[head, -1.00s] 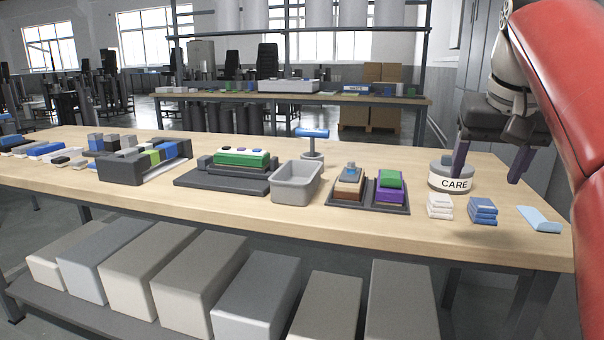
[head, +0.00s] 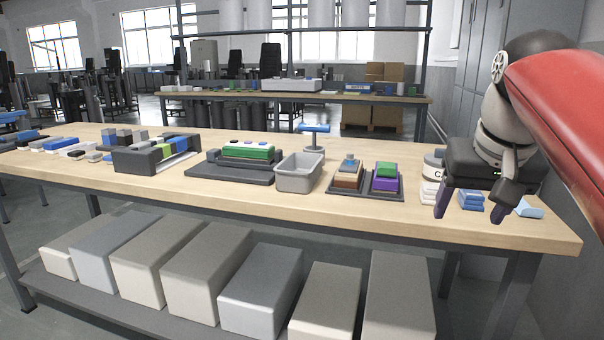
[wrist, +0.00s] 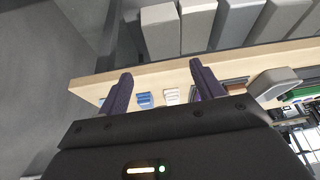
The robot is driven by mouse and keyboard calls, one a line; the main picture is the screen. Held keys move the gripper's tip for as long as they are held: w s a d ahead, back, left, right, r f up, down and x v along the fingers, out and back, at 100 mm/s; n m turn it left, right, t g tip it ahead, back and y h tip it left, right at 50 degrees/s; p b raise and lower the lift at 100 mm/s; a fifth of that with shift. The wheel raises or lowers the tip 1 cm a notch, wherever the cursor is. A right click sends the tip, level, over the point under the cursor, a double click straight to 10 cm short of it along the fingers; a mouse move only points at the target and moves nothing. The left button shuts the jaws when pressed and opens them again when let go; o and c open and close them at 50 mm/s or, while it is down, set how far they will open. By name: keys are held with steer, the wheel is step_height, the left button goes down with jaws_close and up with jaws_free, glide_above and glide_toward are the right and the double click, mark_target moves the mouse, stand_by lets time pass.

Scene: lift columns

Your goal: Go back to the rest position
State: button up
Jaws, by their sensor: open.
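My gripper (head: 470,213) is at the right end of the workbench (head: 330,213) in the head view, in front of the CARE container (head: 432,165) and partly hiding it. Its two purple fingers point down, spread apart with nothing between them. In the wrist view my gripper (wrist: 158,85) also shows apart fingers, with the bench edge, a blue stack (wrist: 145,100) and a white stack (wrist: 171,96) beyond them. In the head view the blue stack (head: 471,199) shows between the fingers, farther back on the bench, and the light blue piece (head: 530,209) lies at the right.
A grey bin (head: 300,174), a dark tray (head: 365,190) with stacked blocks and a blue-topped stand (head: 314,135) occupy the bench. Large grey boxes (head: 205,275) fill the lower shelf. A grey cabinet wall (head: 470,60) stands behind at the right.

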steer(key=s+a+f, duration=0.3)
steer(key=s+f, duration=0.1)
steer(key=f, duration=0.3)
steer(key=s+a+f+n, duration=0.1)
steer(key=s+a+f, duration=0.2)
steer(key=f, duration=0.5)
steer(key=s+a+f+n, duration=0.1)
steer(key=s+a+f, duration=0.1)
steer(key=s+f, duration=0.3)
step_height(320, 180, down, 3)
steer(key=shift+a+f+t+y, duration=0.2)
steer(key=shift+a+t+y, duration=0.2)
